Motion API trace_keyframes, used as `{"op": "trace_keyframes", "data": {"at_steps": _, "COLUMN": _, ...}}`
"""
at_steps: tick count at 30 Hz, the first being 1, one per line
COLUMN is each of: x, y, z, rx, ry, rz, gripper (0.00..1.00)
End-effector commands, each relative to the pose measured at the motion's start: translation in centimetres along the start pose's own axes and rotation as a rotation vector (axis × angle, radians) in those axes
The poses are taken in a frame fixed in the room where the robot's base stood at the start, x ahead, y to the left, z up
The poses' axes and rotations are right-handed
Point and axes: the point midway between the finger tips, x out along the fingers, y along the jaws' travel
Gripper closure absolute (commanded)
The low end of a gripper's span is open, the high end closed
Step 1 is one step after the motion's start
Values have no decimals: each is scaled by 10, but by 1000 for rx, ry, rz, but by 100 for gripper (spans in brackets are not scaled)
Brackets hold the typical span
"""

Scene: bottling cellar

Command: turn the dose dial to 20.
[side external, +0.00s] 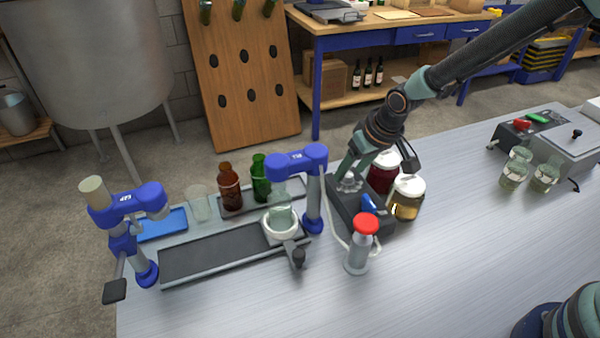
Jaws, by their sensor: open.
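A dark filling unit (372,222) stands on the metal bench, with a blue lever (370,204) on its top. A small silvery knob (349,183) on the unit's far end looks like the dose dial. Its scale and pointer are too small to read. My gripper (374,168) is open and reaches down from the upper right over that far end. One finger's tip is close to the knob and partly covers it; I cannot tell whether they touch. The other finger hangs to the right, in front of the jars.
A dark red jar (383,177) and a yellow jar (407,200) stand close to the unit's right. Blue clamp stands, a bottle tray and glass bottles fill the left. The bench's middle right is clear.

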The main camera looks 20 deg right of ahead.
Motion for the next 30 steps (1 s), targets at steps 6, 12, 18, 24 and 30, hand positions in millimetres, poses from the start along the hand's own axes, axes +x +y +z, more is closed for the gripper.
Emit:
{"op": "trace_keyframes", "data": {"at_steps": 6, "x": -35, "y": 0, "z": -1, "rx": 0, "ry": 5, "rz": -1, "gripper": 38}}
{"op": "trace_keyframes", "data": {"at_steps": 12, "x": -70, "y": 0, "z": -1, "rx": 0, "ry": 5, "rz": -1, "gripper": 38}}
{"op": "trace_keyframes", "data": {"at_steps": 18, "x": -98, "y": 0, "z": 0, "rx": 0, "ry": 3, "rz": -1, "gripper": 38}}
{"op": "trace_keyframes", "data": {"at_steps": 24, "x": -111, "y": 0, "z": 0, "rx": -1, "ry": 1, "rz": -1, "gripper": 38}}
{"op": "trace_keyframes", "data": {"at_steps": 30, "x": -112, "y": 0, "z": 1, "rx": 0, "ry": -1, "rz": 0, "gripper": 38}}
